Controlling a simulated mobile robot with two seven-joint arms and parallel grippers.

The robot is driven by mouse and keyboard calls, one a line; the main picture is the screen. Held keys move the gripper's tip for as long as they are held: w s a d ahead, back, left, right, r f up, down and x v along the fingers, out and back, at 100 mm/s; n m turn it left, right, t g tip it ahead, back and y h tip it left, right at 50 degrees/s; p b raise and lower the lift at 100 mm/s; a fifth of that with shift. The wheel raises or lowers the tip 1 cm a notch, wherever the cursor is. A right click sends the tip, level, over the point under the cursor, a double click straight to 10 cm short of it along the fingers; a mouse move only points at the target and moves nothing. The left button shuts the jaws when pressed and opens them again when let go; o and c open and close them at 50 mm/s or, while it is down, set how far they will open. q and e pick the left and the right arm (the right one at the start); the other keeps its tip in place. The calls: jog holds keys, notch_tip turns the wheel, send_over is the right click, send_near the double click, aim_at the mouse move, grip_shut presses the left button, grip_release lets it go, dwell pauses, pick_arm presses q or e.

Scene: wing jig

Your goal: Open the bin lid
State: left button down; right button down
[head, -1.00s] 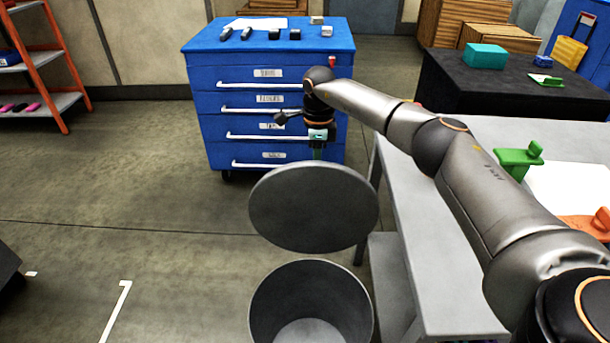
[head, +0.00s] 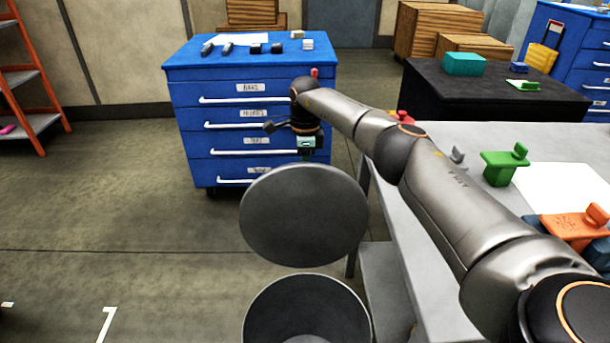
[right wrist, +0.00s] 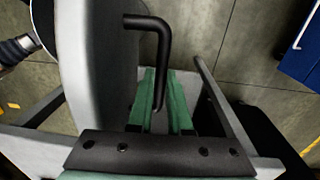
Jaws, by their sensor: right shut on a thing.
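The round grey bin lid (head: 304,215) stands steeply tilted above the back rim of the open grey bin (head: 262,318), with its flat underside facing me in the head view. The inside of the bin shows; its lower part is cut off by the frame edge. My right gripper (head: 306,154) is behind the lid's top edge. In the right wrist view, the green fingers of my right gripper (right wrist: 163,85) are shut on the dark bent handle (right wrist: 160,45). The pale lid (right wrist: 88,60) stands to the left of the handle there. My left gripper is not in view.
A grey table (head: 395,225) stands close to the right of the bin, with a green part (head: 503,168) and an orange part (head: 568,228) on it. A blue drawer cabinet (head: 190,125) is behind the lid. The floor (head: 110,215) at left is clear.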

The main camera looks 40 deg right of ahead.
jog(key=c, duration=1.1)
grip_release()
jog(key=shift+s+d+f, duration=0.15)
jog(key=shift+d+f, duration=0.05)
jog(key=shift+c, duration=0.2)
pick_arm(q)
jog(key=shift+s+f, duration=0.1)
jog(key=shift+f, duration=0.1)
pick_arm(e)
jog(key=o, duration=0.3)
jog(key=shift+a+r, duration=0.1)
pick_arm(q)
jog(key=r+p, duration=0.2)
jog(key=p, duration=0.1)
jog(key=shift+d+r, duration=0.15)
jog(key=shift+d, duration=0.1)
pick_arm(e)
notch_tip(320, 180, up, 12)
jog(key=shift+w+d+r, duration=0.25)
jog(key=shift+w, duration=0.2)
